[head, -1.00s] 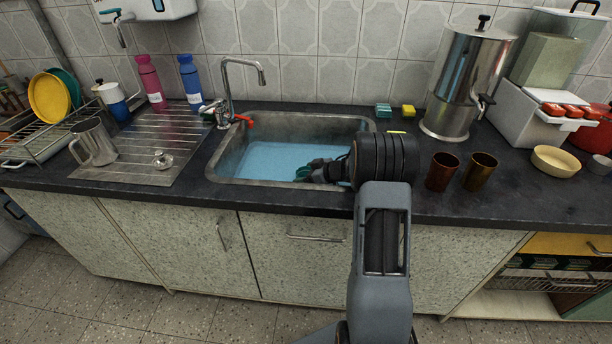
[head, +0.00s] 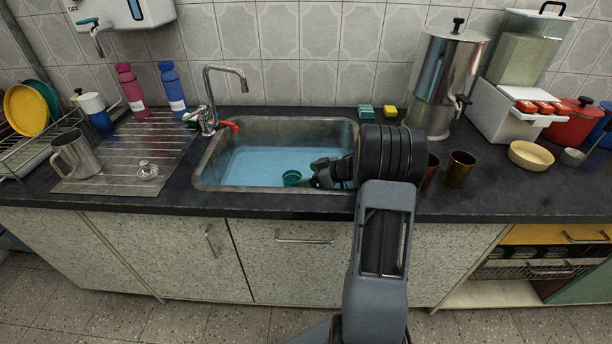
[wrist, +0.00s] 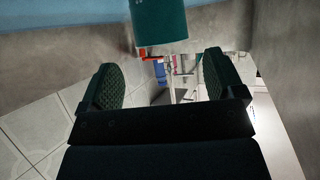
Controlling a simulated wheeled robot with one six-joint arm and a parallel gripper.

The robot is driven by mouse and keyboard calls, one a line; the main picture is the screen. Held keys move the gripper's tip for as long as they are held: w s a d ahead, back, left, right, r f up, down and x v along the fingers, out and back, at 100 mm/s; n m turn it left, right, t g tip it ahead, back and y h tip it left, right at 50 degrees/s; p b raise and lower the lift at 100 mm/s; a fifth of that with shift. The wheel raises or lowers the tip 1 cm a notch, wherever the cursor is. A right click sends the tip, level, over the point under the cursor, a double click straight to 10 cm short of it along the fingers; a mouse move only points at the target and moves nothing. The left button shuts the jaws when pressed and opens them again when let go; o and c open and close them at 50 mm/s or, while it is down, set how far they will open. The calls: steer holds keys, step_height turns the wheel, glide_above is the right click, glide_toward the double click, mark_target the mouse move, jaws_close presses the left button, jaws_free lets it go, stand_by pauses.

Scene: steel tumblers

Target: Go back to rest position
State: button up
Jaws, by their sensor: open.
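My gripper (head: 318,172) is low inside the right part of the sink, pointing left. In the wrist view its two fingers (wrist: 162,78) are spread apart with nothing between them. A dark green tumbler (head: 291,178) is in the sink, just left of the fingertips. In the wrist view the tumbler (wrist: 159,22) shows beyond the fingers at the top, clear of them. My forearm and wrist cover the sink's right edge in the head view.
The sink (head: 204,168) holds blue water; its walls surround my gripper. The faucet (head: 208,98) stands behind. Two brown tumblers, one (head: 459,169) fully visible, stand right of my arm. A steel dispenser (head: 437,80) is behind them. A steel pitcher (head: 76,156) stands on the drainboard.

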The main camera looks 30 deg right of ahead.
stand_by(0.4)
step_height(320, 180, up, 22)
steer(key=s+a+m+t+h+p, duration=0.1)
steer(key=a+m+t+h+p, duration=0.15)
steer(key=m+h+p, duration=0.5)
steer(key=s+a+r+g+p, duration=0.1)
steer(key=s+a+g+p, duration=0.1)
steer(key=s, duration=0.5)
steer(key=s+a+r+g+p, duration=0.2)
steer(key=s+a+g+p, duration=0.1)
steer(key=s+a, duration=0.4)
steer(key=s+a+r+g+p, duration=0.1)
steer(key=s+a+g+p, duration=0.2)
steer(key=s, duration=0.6)
steer(key=shift+a+r+p, duration=0.25)
steer(key=shift+a+p, duration=0.45)
steer(key=shift+a, duration=0.3)
